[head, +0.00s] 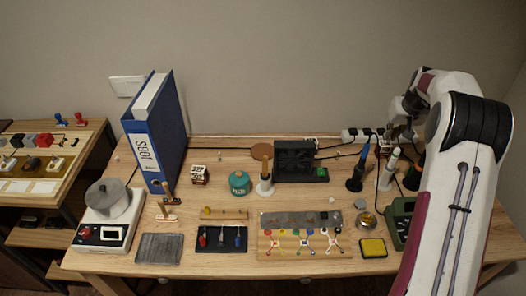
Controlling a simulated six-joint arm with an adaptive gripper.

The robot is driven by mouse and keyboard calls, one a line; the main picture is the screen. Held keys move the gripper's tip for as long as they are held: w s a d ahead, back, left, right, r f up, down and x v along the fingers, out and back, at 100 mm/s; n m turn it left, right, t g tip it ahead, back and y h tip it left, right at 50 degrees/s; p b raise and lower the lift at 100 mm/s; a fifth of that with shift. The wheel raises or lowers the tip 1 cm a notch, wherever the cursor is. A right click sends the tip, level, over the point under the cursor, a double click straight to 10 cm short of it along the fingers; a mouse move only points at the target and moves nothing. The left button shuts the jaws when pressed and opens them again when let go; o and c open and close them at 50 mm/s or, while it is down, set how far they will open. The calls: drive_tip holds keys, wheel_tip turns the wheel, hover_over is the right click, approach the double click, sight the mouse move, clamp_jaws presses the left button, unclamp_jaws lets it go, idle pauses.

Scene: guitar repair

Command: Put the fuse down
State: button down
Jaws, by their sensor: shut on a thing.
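My gripper (395,134) is at the back right of the workbench, low by the wall, beside the white power strip. It is small and dark here, partly lost among the cables and my own wrist. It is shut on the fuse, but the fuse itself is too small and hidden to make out. I cannot tell whether the fuse touches anything below it.
A power strip (357,134) lies along the wall. Upright tools (357,172) and (389,170) stand just in front of my gripper. A green meter (398,222) sits at the right. A blue binder (155,135) stands left.

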drive_tip(key=w+a+f, duration=0.1)
drive_tip(key=w+a, duration=0.3)
drive_tip(key=a, duration=0.5)
drive_tip(key=w+a+f, duration=0.2)
drive_tip(key=w+a, duration=0.1)
drive_tip(key=a, duration=0.7)
drive_tip(key=m, duration=0.2)
hover_over(262, 153)
drive_tip(key=s, duration=0.2)
drive_tip(key=f, duration=0.3)
drive_tip(key=shift+w+a+h, duration=0.15)
drive_tip(key=shift+a+h, duration=0.15)
drive_tip(key=shift+h, duration=0.1)
drive_tip(key=shift+f, duration=1.3)
drive_tip(key=shift+f, duration=0.1)
drive_tip(key=shift+f, duration=2.6)
drive_tip(key=shift+f, duration=0.1)
